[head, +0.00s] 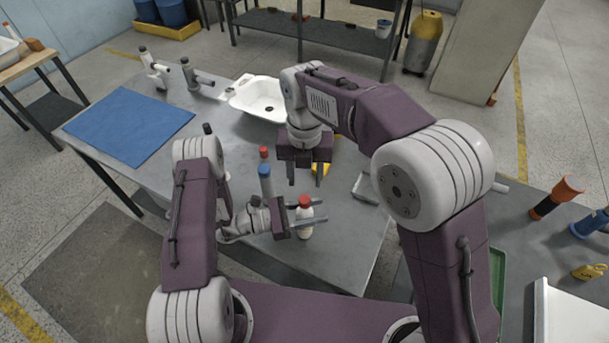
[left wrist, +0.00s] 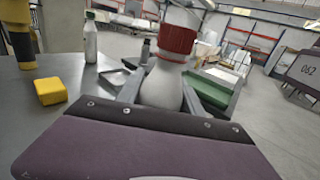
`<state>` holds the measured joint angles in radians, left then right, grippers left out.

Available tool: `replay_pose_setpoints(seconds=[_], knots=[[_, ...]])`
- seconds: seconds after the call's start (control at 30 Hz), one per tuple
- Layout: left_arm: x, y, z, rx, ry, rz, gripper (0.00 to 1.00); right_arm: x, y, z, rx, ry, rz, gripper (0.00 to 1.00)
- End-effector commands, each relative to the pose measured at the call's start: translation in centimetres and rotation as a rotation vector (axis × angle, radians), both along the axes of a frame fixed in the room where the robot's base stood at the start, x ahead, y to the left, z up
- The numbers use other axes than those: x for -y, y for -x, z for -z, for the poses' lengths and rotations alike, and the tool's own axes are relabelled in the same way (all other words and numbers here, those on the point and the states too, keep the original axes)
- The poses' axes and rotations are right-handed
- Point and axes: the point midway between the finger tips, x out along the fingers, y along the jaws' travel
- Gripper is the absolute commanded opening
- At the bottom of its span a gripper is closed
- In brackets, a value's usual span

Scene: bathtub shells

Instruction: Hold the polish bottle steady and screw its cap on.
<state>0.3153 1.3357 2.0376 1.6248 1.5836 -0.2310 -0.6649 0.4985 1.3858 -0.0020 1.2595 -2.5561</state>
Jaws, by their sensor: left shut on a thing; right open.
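The polish bottle (head: 305,229) is white and stands upright near the table's front edge. Its red cap (head: 305,201) sits on top of the neck; I cannot tell how tightly. My left gripper (head: 308,212) is shut around the bottle's body below the cap. In the left wrist view the bottle (left wrist: 161,88) stands between the fingers, with the red cap (left wrist: 173,42) above them. My right gripper (head: 305,178) is open and empty, fingers pointing down, above and just behind the cap, apart from it.
A blue-capped bottle (head: 265,182) and another red-topped one (head: 264,153) stand left of the right gripper. A white basin (head: 258,98) and blue mat (head: 128,128) lie farther back. The left wrist view shows a yellow block (left wrist: 50,92) and green tray (left wrist: 212,92).

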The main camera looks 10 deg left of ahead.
Motion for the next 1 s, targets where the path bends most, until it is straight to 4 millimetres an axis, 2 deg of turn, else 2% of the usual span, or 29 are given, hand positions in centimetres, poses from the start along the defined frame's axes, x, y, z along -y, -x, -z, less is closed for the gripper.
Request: replay_pose_setpoints(seconds=[0.37,0.73,1.0], knots=[[0.0,0.0,0.0,0.0,0.001,0.0,0.0,-0.1,0.1,0.5,-0.001,-0.001,0.0,0.45],[0.0,0.0,0.0,0.0,0.001,0.0,0.0,0.0,0.2,6.2,-0.003,0.0,0.001,0.45],[0.0,0.0,0.0,0.0,0.001,0.0,0.0,-0.1,0.1,8.0,0.0,-0.001,0.002,0.45]])
